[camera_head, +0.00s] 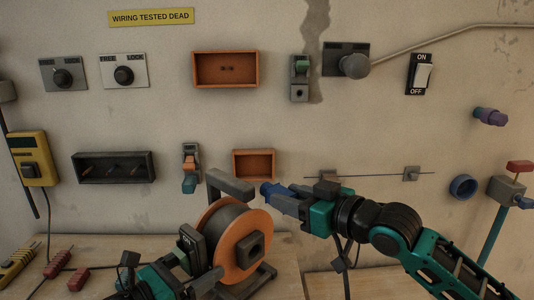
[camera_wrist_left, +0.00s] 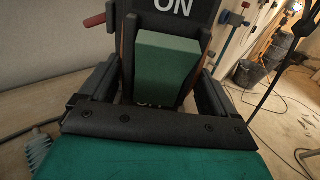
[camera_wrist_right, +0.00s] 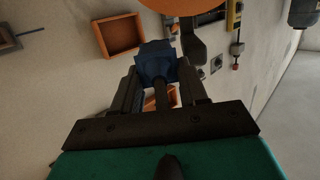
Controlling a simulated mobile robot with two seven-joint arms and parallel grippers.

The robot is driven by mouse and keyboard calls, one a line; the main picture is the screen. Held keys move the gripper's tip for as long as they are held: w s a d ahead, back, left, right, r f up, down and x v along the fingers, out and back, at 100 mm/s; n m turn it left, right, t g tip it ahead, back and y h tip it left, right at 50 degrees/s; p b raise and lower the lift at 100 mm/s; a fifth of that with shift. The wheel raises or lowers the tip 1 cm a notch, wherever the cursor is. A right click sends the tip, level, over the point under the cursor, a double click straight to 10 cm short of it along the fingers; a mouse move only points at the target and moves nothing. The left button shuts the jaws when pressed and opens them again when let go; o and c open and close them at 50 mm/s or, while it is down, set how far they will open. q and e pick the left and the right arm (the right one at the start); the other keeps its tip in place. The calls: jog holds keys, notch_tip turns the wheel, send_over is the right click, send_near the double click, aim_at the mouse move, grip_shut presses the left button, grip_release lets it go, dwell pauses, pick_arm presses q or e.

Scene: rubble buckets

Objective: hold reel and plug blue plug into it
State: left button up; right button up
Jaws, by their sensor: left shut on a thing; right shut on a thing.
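The cable reel (camera_head: 262,222) has orange discs, a dark hub and a grey handle (camera_head: 230,183), and stands on the wooden bench. My left gripper (camera_head: 188,246) is at its left side. In the left wrist view its fingers (camera_wrist_left: 166,80) close around a dark switch part marked ON with a green rocker (camera_wrist_left: 166,65), seemingly part of the reel. My right gripper (camera_head: 292,198) is shut on the blue plug (camera_head: 266,188), which points left, just right of the handle and above the reel. The plug (camera_wrist_right: 156,62) also shows in the right wrist view. The reel's socket cannot be made out.
The wall behind carries orange boxes (camera_head: 226,53), knobs (camera_head: 124,76), a black box (camera_head: 113,152), a yellow device (camera_head: 33,158) and an ON/OFF switch (camera_head: 421,75). Red (camera_head: 78,279) and yellow (camera_head: 18,265) pieces lie at the bench's left. Bare bench shows left of the reel.

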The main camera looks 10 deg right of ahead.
jog(key=s+f, duration=0.3)
jog(key=f, duration=0.1)
jog(key=s+d+f+n+y, duration=0.1)
jog(key=s+f, duration=0.2)
jog(key=f, duration=0.1)
jog(key=s+f+g+y, duration=0.1)
jog(key=s+f, duration=0.2)
jog(key=f, duration=0.1)
jog(key=shift+s+d+f+n, duration=0.15)
jog(key=shift+s+f+n, duration=0.1)
jog(key=shift+n, duration=0.05)
jog(key=shift+w, duration=0.1)
jog(key=shift+r+x, duration=0.15)
jog(key=shift+x, duration=0.95)
jog(key=shift+r+x, duration=0.1)
jog(key=shift+x, duration=1)
jog(key=shift+w+d, duration=0.1)
pick_arm(q)
jog(key=o, duration=1.6)
jog(key=c, duration=0.6)
jog(key=shift+o, duration=0.2)
